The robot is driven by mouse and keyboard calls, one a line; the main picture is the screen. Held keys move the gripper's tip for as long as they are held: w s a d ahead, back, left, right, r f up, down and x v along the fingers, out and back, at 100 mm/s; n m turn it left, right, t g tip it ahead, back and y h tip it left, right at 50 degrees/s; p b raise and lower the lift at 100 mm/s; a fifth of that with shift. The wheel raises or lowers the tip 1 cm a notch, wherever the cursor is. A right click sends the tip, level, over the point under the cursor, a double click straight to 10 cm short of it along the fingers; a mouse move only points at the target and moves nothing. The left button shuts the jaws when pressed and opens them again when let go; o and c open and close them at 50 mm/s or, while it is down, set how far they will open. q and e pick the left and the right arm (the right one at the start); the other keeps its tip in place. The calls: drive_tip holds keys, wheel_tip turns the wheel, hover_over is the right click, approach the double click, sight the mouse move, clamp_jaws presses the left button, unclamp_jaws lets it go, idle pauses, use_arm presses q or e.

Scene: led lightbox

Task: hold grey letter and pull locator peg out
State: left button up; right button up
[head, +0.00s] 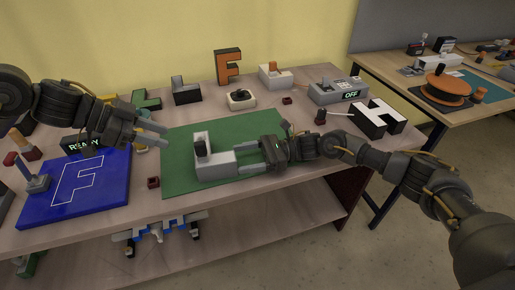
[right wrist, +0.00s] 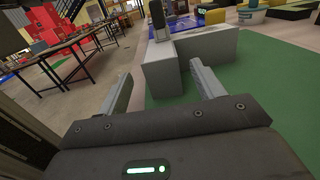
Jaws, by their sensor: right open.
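The grey letter (head: 213,165), an L-like block, lies on the green mat (head: 180,183). My right gripper (head: 251,156) is open at the letter's right end. In the right wrist view its fingers (right wrist: 162,88) lie to either side of the grey letter's near end (right wrist: 163,75), with a gap at the left finger. My left gripper (head: 153,131) is open and empty, above the mat's left edge, up and left of the letter.
A blue board with an F outline (head: 75,190) lies left of the mat, and a small dark red block (head: 153,183) lies between them. Behind stand an orange F (head: 228,66), other letters, and a grey box reading OFF (head: 335,92). A white-topped letter (head: 377,118) lies right.

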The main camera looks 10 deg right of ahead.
sight(232, 159)
drive_tip(key=a, duration=0.2)
drive_tip(key=shift+a, duration=1)
use_arm(q)
drive_tip(key=shift+w+a+f, duration=0.1)
drive_tip(key=shift+a, duration=0.05)
use_arm(e)
drive_tip(key=c, duration=1.2)
drive_tip(key=o, duration=0.6)
drive_tip(key=c, duration=0.6)
use_arm(q)
drive_tip(key=shift+o, duration=0.4)
